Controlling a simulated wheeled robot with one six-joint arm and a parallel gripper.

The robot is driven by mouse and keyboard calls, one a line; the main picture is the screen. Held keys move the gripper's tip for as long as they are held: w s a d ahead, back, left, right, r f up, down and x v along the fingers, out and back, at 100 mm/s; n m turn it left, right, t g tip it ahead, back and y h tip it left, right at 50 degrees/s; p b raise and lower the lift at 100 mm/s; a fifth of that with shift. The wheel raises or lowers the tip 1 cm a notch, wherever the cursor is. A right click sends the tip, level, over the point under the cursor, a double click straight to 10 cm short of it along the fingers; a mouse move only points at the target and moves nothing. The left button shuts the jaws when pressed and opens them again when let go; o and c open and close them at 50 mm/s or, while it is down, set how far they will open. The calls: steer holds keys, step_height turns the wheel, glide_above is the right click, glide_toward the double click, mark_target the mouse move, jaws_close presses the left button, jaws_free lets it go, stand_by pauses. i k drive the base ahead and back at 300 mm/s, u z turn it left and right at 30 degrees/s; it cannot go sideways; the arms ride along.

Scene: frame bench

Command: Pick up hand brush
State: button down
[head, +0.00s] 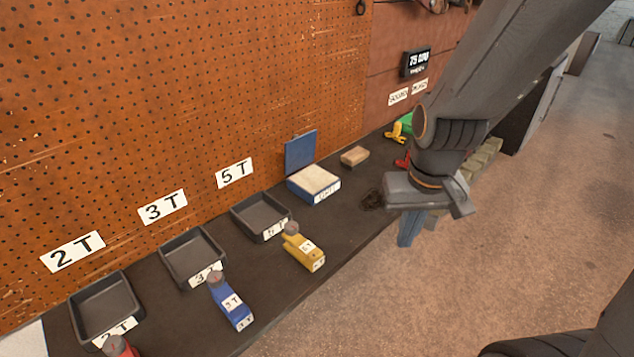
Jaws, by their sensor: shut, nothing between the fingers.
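A small tan block with a wooden look (354,156) lies on the dark bench near the pegboard, right of the blue box. It may be the hand brush, but no bristles can be made out. My gripper (409,238) is shut and empty, pointing down at the bench's front edge, right of the clump and to the right of and nearer than the tan block. My arm hides part of the bench behind it.
Dark trays (259,216) labelled 2T, 3T and 5T line the bench (340,228). Blue (230,302) and yellow (303,249) labelled pieces stand before them. An open blue box (314,183) holds a pale pad. A green-and-yellow item (398,128) sits farther back. Open floor lies right.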

mark_target(357, 157)
steer(key=z, duration=0.05)
steer(key=k, duration=0.4)
steer(key=z, duration=0.75)
steer(key=i, duration=1.55)
steer(key=u, duration=0.95)
steer(key=i, duration=0.45)
steer(key=u, duration=0.5)
